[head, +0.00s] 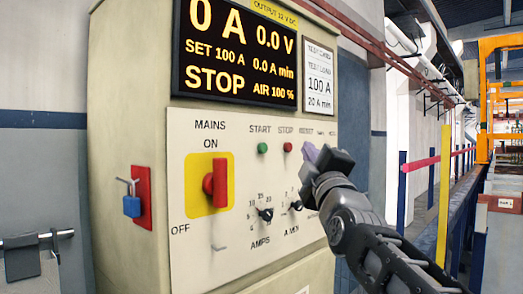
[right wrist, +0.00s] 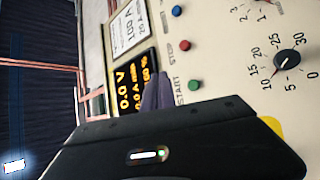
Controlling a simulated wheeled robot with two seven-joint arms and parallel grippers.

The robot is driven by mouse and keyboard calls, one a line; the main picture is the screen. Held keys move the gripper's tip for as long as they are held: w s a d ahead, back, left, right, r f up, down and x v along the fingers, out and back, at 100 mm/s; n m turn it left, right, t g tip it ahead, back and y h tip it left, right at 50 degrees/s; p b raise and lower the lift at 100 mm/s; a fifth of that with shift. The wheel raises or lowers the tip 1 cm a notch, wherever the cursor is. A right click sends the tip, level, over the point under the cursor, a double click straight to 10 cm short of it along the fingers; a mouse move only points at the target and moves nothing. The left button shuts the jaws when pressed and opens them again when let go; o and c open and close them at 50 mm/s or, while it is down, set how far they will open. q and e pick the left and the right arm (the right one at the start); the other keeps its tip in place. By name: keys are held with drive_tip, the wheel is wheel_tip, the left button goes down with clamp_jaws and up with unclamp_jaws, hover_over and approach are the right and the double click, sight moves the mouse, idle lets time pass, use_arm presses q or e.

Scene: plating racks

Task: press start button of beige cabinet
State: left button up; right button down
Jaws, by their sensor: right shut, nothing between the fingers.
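The beige cabinet (head: 115,100) fills the middle of the head view. Its green START button (head: 262,148) shows uncovered on the pale front panel, left of the red STOP button (head: 287,147). The display (head: 235,52) reads STOP, 0 A and 0.0 V. My right gripper (head: 310,152) is shut and empty, with its purple fingertips right of the STOP button in the head view, covering part of the RESET area. In the right wrist view the fingers (right wrist: 157,92) show beside the green button (right wrist: 194,85), apart from it in the picture. My left gripper is out of view.
A red mains handle (head: 214,184) on a yellow plate and two black dials (head: 266,214) sit lower on the panel. A blue padlock (head: 132,206) hangs on the cabinet's left side. Rails and posts (head: 445,190) stand to the right.

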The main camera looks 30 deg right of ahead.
sight(263, 148)
drive_tip(key=shift+r, duration=0.1)
idle(0.3)
drive_tip(key=w+a+p, duration=0.2)
drive_tip(key=w+p, duration=0.6)
drive_tip(key=shift+w+a, duration=0.2)
drive_tip(key=shift+a, duration=0.1)
idle(1.9)
drive_tip(key=shift+w+a+p, duration=0.15)
drive_tip(key=shift+w+p, duration=0.25)
drive_tip(key=shift+p, duration=0.3)
